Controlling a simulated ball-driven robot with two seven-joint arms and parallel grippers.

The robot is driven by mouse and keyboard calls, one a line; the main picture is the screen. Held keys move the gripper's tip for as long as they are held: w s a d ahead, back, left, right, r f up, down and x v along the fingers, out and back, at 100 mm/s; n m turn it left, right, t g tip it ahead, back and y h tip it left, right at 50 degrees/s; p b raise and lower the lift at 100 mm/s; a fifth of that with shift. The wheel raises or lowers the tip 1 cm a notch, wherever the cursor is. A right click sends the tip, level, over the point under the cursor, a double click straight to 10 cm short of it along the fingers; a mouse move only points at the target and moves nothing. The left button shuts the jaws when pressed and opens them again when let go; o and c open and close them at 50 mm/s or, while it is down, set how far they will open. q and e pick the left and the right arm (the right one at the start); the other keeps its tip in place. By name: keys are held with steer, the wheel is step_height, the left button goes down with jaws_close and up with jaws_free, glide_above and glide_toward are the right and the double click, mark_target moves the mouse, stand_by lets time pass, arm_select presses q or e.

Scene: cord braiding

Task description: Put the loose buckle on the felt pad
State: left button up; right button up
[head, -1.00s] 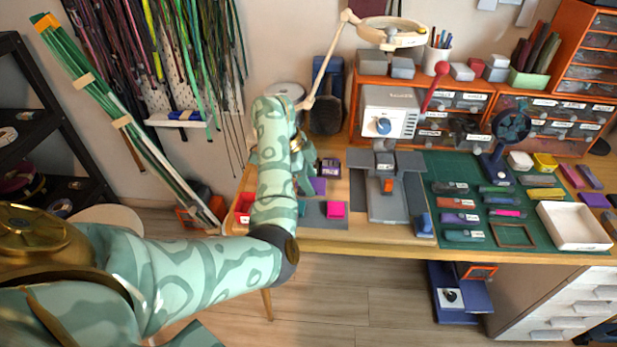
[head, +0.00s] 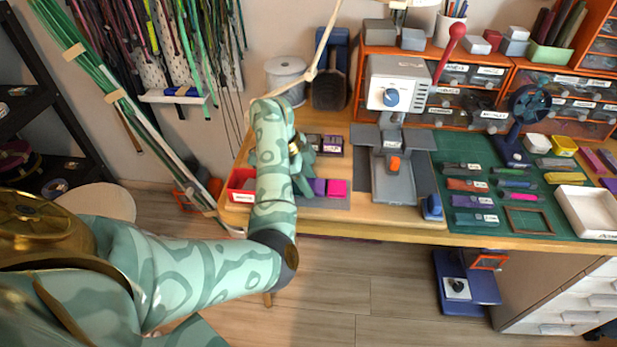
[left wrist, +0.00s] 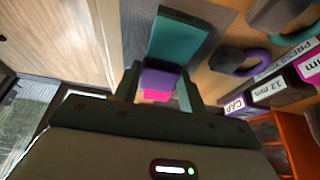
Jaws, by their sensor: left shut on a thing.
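My left gripper (left wrist: 158,72) is shut on a small purple block (left wrist: 160,80), apparently the buckle. In the head view this purple block (head: 318,187) shows at the right of my left gripper (head: 304,182), over the dark grey felt pad (head: 325,203), beside a magenta block (head: 337,188). A teal block (left wrist: 184,38) lies on the pad just beyond the fingertips in the left wrist view, and the magenta block (left wrist: 156,96) shows behind the purple one. I cannot tell whether the purple block touches the pad. My arm hides the pad's left part. My right gripper is not in view.
A red box (head: 240,182) stands left of my forearm. Dark labelled boxes (head: 332,143) stand behind the pad. A grey press-like machine (head: 393,175) is to the right, then a green mat (head: 460,150) with several coloured strips and a white tray (head: 588,212).

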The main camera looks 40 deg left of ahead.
arm_select(q)
steer(key=shift+f, duration=0.3)
stand_by(0.4)
steer(key=o, duration=0.9)
